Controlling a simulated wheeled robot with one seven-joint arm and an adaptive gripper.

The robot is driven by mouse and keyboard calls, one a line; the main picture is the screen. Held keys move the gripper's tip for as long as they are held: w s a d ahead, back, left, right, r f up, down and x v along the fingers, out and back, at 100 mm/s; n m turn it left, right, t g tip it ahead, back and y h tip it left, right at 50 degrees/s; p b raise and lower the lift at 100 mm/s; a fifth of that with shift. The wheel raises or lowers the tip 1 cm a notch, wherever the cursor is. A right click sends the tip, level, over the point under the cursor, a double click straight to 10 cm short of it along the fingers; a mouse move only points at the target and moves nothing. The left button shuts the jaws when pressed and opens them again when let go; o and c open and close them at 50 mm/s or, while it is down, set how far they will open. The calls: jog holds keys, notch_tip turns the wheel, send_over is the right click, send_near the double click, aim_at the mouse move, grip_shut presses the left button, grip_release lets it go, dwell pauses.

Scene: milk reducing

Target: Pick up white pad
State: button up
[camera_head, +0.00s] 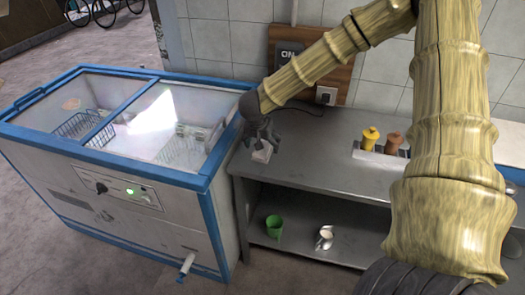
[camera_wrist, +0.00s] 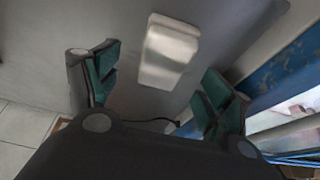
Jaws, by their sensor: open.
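The white pad (camera_wrist: 168,52) lies on the grey counter and shows ahead of my gripper in the wrist view. In the head view the pad (camera_head: 263,153) is at the left end of the counter, just below my gripper (camera_head: 259,140). In the wrist view my gripper (camera_wrist: 158,80) is open, with one dark green-padded finger on either side of the pad's line. The fingers appear apart from the pad, with nothing between their tips. In the head view the dark fingers partly cover the pad's upper side.
A blue-edged chest freezer (camera_head: 210,185) stands directly left of the counter (camera_head: 315,150). A tray with yellow (camera_head: 370,137) and brown (camera_head: 393,142) bottles is to the right. A green cup (camera_head: 274,226) and a metal jug (camera_head: 325,238) stand on the lower shelf. The wall is behind.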

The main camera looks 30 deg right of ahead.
jog(key=shift+p+x, duration=0.35)
jog(key=shift+x, duration=1.9)
jog(key=shift+w, duration=0.15)
jog(key=shift+a, duration=0.1)
jog(key=c, duration=1.2)
jog(key=shift+r, duration=0.2)
